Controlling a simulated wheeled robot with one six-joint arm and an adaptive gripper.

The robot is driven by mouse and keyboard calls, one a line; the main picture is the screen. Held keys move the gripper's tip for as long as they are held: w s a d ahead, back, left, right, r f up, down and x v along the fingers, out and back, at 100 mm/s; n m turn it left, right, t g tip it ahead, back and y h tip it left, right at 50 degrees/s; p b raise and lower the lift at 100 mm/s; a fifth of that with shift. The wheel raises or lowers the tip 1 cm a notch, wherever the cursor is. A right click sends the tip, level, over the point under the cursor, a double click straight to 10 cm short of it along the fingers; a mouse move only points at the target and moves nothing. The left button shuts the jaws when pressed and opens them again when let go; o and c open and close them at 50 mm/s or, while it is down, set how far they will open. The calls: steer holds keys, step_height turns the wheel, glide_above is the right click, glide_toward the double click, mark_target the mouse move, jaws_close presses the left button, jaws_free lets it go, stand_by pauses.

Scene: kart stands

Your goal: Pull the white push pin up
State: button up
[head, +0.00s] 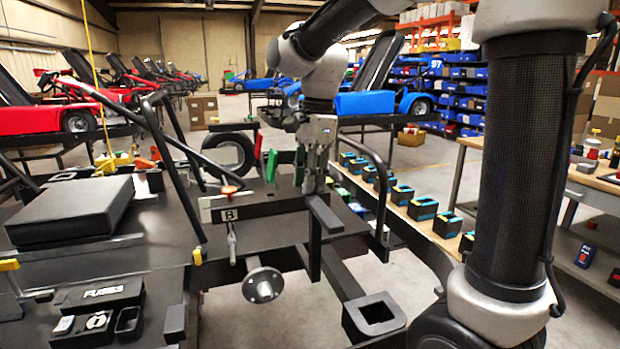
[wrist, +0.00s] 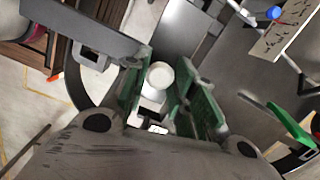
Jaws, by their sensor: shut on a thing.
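The white push pin (wrist: 160,76) shows in the wrist view as a round white head between the green-lined fingers of my gripper (wrist: 158,84). The fingers are shut on it from both sides. Its lower part is mostly hidden by the fingers, so I cannot tell how deep it sits. In the head view my gripper (head: 315,183) points down over the kart frame, behind the dark bar with the B label (head: 230,214). The pin cannot be made out there.
A green upright piece (head: 271,165) stands left of my gripper in the head view. A curved black tube (head: 376,190) stands close on the right. A wheel hub (head: 263,286) is in front. Black and blue boxes (head: 422,207) line the bench at right.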

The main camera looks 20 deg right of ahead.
steer(key=shift+r, duration=0.55)
steer(key=o, duration=1.1)
steer(key=shift+c, duration=0.2)
